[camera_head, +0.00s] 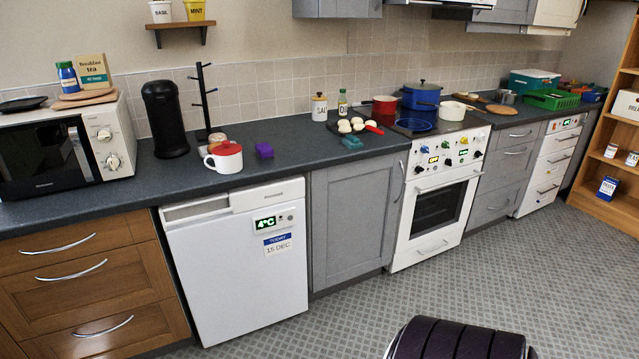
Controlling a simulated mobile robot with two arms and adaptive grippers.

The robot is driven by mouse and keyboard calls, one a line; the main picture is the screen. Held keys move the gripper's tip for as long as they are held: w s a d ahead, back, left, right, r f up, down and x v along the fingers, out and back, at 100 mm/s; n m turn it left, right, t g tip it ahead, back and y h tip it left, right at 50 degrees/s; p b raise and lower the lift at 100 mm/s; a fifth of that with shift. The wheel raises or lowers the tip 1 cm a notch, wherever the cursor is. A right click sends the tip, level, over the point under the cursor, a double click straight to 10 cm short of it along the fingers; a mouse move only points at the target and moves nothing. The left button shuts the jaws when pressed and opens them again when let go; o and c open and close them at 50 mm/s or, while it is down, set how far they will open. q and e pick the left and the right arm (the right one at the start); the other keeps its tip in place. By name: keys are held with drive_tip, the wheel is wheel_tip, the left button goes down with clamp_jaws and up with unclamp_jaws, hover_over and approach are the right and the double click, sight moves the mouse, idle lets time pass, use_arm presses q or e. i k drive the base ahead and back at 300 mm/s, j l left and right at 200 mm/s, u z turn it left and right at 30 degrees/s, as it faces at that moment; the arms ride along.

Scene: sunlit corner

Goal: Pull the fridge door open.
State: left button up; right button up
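The fridge (238,265) is the white under-counter unit left of centre, with a green "4°C" display (265,223) and a "TODAY 15 DEC" label on its front. Its door looks shut, flush between the wooden drawers and a grey cupboard. A grey recessed strip (195,208) runs along the upper left of its front; I cannot tell whether it is the handle. Neither of my grippers is in view.
The patterned floor (345,315) before the fridge looks clear. A dark ribbed rounded shape (460,341) rises at the bottom right; I cannot tell what it is. Wooden drawers (75,285) stand left, a grey cupboard (348,222) and white oven (436,205) right.

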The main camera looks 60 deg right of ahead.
sight(242, 270)
drive_tip(key=z, duration=1.55)
